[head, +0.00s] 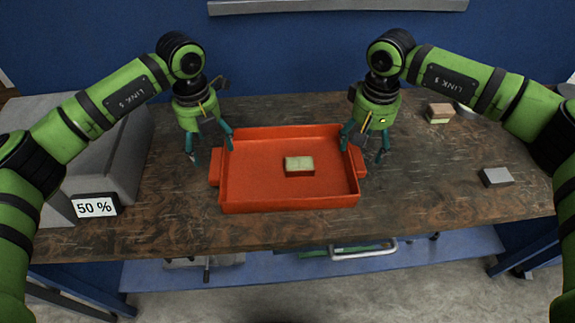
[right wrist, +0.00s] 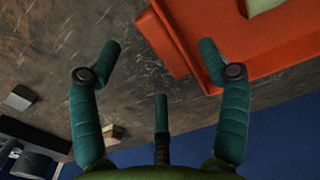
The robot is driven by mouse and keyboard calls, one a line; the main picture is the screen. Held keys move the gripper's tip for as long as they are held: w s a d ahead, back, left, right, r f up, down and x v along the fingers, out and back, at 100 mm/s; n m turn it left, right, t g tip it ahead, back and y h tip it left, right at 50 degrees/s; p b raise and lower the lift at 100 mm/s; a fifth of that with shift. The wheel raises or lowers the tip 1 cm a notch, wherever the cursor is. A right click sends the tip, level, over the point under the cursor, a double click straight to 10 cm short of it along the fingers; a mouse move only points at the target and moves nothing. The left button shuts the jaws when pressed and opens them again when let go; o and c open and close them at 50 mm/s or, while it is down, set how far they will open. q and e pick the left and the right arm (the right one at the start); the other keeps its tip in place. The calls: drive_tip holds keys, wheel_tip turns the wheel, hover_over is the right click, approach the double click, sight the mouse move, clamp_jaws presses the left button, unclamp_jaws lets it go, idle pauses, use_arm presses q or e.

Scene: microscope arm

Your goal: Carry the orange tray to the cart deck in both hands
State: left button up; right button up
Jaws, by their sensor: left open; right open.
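The orange tray (head: 250,193) lies on the wooden workbench, with a side handle at its left end (head: 215,167) and another at its right end (head: 360,162). A small block with a pale green top (head: 299,163) sits inside it. My left gripper (head: 211,158) is open above the bench at the tray's left end, near the back left corner. My right gripper (head: 363,156) is open at the tray's right end, with fingers on either side of the tray's edge. In the right wrist view the tray (right wrist: 180,50) shows beside the open fingers (right wrist: 160,60). The cart deck is not identifiable.
A grey block (head: 495,177) and a pale-topped block (head: 439,113) lie on the bench's right side. The bench front (head: 280,232) is clear.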

sight(214, 159)
use_arm(q)
wheel_tip(214, 159, down, 6)
drive_tip(key=shift+r, duration=0.2)
use_arm(e)
wheel_tip(214, 159, down, 6)
drive_tip(key=shift+r, duration=0.25)
use_arm(q)
drive_tip(key=shift+w+d+f, duration=0.1)
drive_tip(key=shift+w+f, duration=0.05)
drive_tip(key=shift+f, duration=0.15)
use_arm(e)
drive_tip(key=shift+w+d+f, duration=0.1)
drive_tip(key=shift+w+f, duration=0.05)
drive_tip(key=shift+f, duration=0.25)
use_arm(q)
clamp_jaws()
use_arm(e)
drive_tip(key=shift+r, duration=0.1)
clamp_jaws()
use_arm(q)
drive_tip(key=shift+r, duration=0.15)
